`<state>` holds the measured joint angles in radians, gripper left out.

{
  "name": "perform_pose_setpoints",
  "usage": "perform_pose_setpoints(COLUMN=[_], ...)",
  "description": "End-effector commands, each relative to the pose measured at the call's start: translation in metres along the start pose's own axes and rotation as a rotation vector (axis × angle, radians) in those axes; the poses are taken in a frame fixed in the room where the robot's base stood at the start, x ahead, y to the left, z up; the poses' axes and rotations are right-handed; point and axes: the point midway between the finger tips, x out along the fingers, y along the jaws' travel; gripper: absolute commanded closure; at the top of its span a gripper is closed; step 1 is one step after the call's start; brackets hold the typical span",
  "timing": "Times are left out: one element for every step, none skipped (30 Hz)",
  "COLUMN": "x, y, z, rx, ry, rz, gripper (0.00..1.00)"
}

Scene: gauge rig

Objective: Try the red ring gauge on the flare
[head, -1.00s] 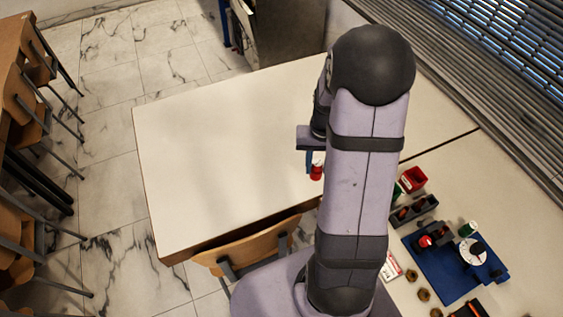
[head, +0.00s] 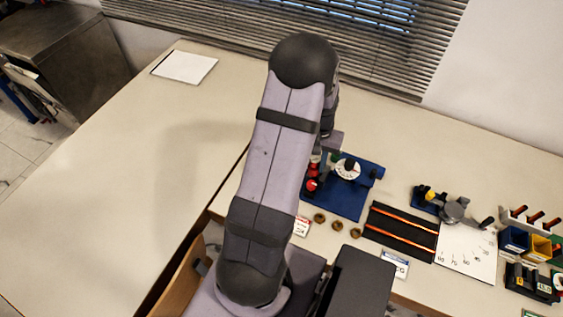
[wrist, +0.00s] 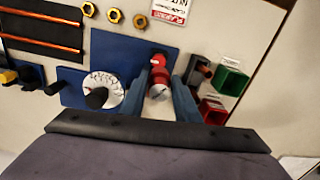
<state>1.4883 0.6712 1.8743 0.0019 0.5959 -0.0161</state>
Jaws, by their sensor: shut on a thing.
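My gripper (wrist: 166,94) shows two blue fingers in the wrist view, shut on the red ring gauge (wrist: 160,77), a short red piece with a pale, silvery end. The held gauge is over the blue fixture plate (wrist: 133,60). Another red part (wrist: 157,58) shows just beyond it on the plate; I cannot tell whether they touch. In the head view the held gauge (head: 314,167) is partly hidden by my arm, close to the red part (head: 311,186) on the blue plate (head: 345,203). I cannot make out the flare itself.
A white dial (head: 348,168) stands on the plate beside the gauge. Red (wrist: 212,110) and green (wrist: 232,81) bins lie to the right in the wrist view. Brass nuts (head: 338,225) and a black mat with orange rods (head: 402,232) lie nearby. The left table is largely clear.

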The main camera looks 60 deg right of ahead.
Motion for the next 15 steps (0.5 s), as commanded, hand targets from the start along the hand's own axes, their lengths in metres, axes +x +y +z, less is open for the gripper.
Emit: perform_pose_setpoints(x=[0.000, 0.000, -0.001, -0.002, -0.003, -0.006, -0.008, -0.010, -0.013, -0.015, -0.017, -0.019, -0.021, -0.022, -0.024], y=[0.010, 0.012, 0.011, 0.011, 0.011, 0.011, 0.011, 0.011, 0.011, 0.011, 0.011, 0.011, 0.011, 0.011, 0.011], z=[-0.009, -0.013, -0.019, -0.023, -0.028, -0.033, -0.037, -0.041, -0.045, -0.048, -0.051, -0.054, -0.057, -0.059, -0.059], rx=[0.019, 0.021, 0.014, 0.009, 0.004, -0.001, -0.005, -0.009, -0.013, -0.017, -0.021, -0.027, -0.032, -0.038, -0.051], ry=[0.002, 0.002, 0.002, 0.002, 0.003, 0.002, 0.003, 0.003, 0.004, 0.002, 0.003, 0.001, 0.002, 0.002, 0.001], rz=[0.000, 0.000, 0.000, 0.000, 0.000, 0.000, 0.000, 0.000, 0.000, 0.000, 0.000, 0.000, 0.000, 0.000, 0.000], gripper=[0.99, 0.99, 0.99, 0.99, 0.99, 0.99, 0.99, 0.99, 0.99, 0.99, 0.99, 0.99, 0.99, 0.99, 0.99])
